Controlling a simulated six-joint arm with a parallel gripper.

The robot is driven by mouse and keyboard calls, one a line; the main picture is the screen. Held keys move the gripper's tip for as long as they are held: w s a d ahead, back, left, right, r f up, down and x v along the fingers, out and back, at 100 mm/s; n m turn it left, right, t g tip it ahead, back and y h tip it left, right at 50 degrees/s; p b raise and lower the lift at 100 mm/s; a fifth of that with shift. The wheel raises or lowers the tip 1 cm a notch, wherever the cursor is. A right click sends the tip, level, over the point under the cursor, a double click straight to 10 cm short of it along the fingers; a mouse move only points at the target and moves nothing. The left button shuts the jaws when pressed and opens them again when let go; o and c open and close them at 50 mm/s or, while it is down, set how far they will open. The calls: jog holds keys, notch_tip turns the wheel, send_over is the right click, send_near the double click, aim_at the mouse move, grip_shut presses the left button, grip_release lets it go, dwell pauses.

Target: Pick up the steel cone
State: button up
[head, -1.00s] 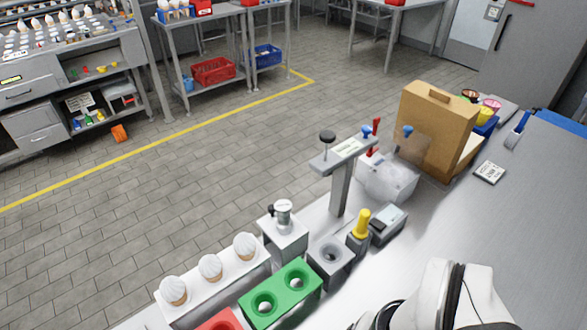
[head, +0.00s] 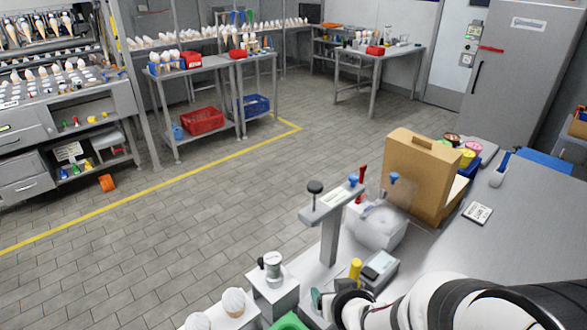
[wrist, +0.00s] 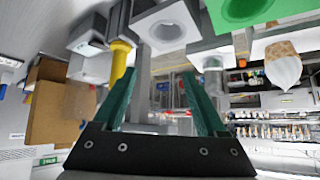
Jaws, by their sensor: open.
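I cannot pick out a steel cone with certainty in either view. A silver metal piece with a dark side knob (head: 272,268) stands on a pale block in the head view. It also seems to show behind my right finger in the wrist view (wrist: 213,80). My gripper (wrist: 158,76) has two green fingers, spread apart with nothing between them. In the head view my gripper (head: 317,298) is low at the front, beside the yellow-handled tool (head: 355,270). A grey block with a round socket (wrist: 166,28) shows in the wrist view; my arm hides it in the head view.
A grey post stand (head: 329,235) rises behind my gripper. A clear-covered machine (head: 380,228) and a tan box (head: 420,175) stand farther back. White-topped cones (head: 233,301) and a green socket block (head: 289,321) are at the front. The right-hand counter is mostly clear.

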aim_at(276, 270)
jog(key=w+a+n+t+y, duration=0.1)
jog(key=a+y, duration=0.1)
jog(key=a, duration=0.1)
jog(key=a+n+y, duration=0.1)
jog(key=a+n, duration=0.1)
jog(key=a, duration=0.1)
jog(key=w+a+f+n+t+y, duration=0.1)
jog(key=a+y, duration=0.1)
jog(key=a, duration=0.1)
jog(key=shift+w+a+t+y, duration=0.1)
jog(key=shift+w+t+y, duration=0.2)
jog(key=shift+w, duration=0.05)
jog(key=x, duration=0.7)
jog(key=shift+w+a, duration=0.1)
jog(key=shift+a, duration=0.05)
grip_shut()
jog(key=shift+r, duration=0.1)
